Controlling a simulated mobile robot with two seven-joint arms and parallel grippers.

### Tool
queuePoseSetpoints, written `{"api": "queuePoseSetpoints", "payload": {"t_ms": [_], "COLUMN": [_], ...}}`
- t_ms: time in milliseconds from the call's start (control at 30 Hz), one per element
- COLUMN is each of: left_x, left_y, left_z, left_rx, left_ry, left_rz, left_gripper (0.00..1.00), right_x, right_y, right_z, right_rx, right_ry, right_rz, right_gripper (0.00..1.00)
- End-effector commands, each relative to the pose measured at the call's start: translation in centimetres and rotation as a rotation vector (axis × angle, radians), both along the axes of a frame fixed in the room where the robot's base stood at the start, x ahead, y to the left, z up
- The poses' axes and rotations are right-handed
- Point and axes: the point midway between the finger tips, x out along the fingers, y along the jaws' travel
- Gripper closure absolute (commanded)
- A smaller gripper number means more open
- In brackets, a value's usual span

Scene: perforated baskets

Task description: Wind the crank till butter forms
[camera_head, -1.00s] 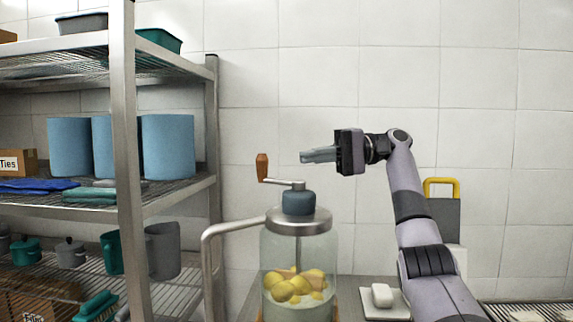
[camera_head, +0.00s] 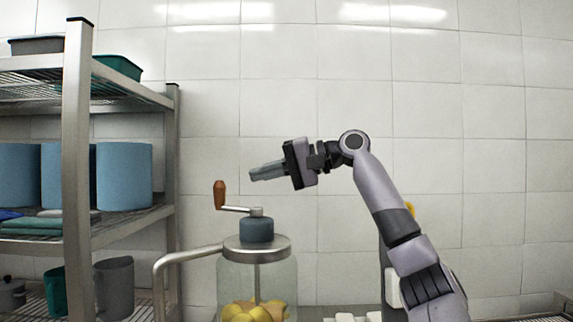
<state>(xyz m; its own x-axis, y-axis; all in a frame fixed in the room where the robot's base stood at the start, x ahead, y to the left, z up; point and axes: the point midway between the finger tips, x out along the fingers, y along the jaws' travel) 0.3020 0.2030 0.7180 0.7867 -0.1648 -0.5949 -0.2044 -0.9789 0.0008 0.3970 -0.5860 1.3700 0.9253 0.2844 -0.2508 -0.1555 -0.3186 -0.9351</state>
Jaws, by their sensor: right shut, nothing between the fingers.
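The churn is a clear glass jar (camera_head: 257,285) with a metal lid, a blue-grey hub on top and yellow lumps (camera_head: 250,311) inside at the bottom. Its crank (camera_head: 234,208) ends in an upright orange-brown handle (camera_head: 220,194) at the left of the hub. My right gripper (camera_head: 254,172) is shut and empty. It points left, above the hub and to the right of the crank handle, apart from both in the picture. The bottom of the jar is cut off by the frame. My left gripper does not show.
A metal shelf rack (camera_head: 78,170) with blue containers (camera_head: 124,176) and grey and green vessels stands at the left. A curved metal handle (camera_head: 185,257) sticks out left of the jar. A tiled wall (camera_head: 430,80) is behind. White items (camera_head: 350,317) lie at the bottom right.

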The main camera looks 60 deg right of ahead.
Motion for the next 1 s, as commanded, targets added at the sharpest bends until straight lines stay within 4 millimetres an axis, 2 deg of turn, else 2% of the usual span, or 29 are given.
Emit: {"api": "queuePoseSetpoints", "payload": {"t_ms": [67, 133, 400, 1000], "left_x": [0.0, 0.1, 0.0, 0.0], "left_y": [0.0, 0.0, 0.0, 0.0], "left_z": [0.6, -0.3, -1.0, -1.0], "left_rx": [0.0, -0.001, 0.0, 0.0], "left_ry": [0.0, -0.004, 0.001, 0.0], "left_rz": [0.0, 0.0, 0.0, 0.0], "left_gripper": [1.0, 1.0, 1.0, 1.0], "right_x": [1.5, 1.8, 2.7, 2.4], "right_y": [0.5, 1.6, 3.5, 3.4], "right_z": [-0.2, -1.2, -1.7, -1.8], "right_rx": [0.0, -0.003, 0.002, 0.004], "right_ry": [0.001, 0.001, 0.0, 0.001], "right_rz": [0.002, 0.0, -0.002, 0.016], "right_gripper": [1.0, 1.0, 1.0, 1.0]}}
